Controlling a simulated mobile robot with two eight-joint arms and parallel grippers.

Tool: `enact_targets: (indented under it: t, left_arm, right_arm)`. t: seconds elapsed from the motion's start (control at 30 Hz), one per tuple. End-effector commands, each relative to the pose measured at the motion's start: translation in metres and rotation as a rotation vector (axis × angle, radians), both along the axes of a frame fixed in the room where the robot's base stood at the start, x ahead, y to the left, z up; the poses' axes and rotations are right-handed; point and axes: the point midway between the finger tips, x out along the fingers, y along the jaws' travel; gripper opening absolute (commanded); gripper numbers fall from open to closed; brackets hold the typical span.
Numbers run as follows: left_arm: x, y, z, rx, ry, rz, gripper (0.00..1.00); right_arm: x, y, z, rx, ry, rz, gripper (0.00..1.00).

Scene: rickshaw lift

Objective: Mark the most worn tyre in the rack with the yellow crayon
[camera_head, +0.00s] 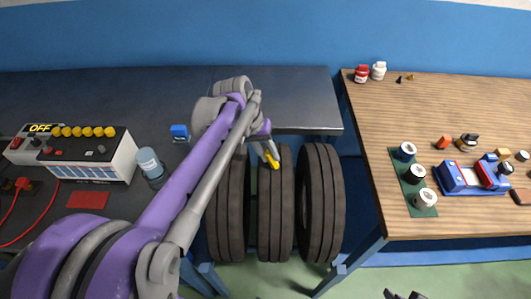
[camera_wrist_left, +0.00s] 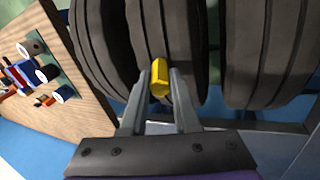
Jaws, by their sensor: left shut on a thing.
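Three dark tyres stand side by side between the two benches: a left tyre (camera_head: 233,215), a middle tyre (camera_head: 275,222) and a right tyre (camera_head: 320,205). All show lengthwise grooves; I cannot tell which is most worn. My left gripper (camera_head: 267,150) is shut on the yellow crayon (camera_head: 274,163), at the upper part of the middle tyre. In the left wrist view the crayon (camera_wrist_left: 159,78) sticks out between the fingers, in front of the middle tyre (camera_wrist_left: 165,35). Whether it touches the tread is unclear. I see no clear yellow mark. The rack is mostly hidden.
A wooden bench (camera_head: 450,110) at right holds jars, small parts and a blue fixture (camera_head: 470,178). A small dark part shows at the bottom edge, perhaps my right gripper.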

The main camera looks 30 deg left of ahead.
Motion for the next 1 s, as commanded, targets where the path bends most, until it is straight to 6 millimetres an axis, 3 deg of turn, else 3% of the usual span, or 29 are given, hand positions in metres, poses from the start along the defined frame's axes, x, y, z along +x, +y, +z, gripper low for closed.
enact_targets:
  t: [0.53,1.0]
  left_arm:
    - [0.006,-0.011,-0.002,-0.004,-0.001,-0.002,0.00]
    - [-0.002,0.003,-0.001,0.000,0.000,0.000,0.00]
  right_arm:
    - [0.000,0.000,0.000,0.000,0.000,0.000,0.50]
    - [0.000,0.000,0.001,0.000,-0.001,0.000,0.50]
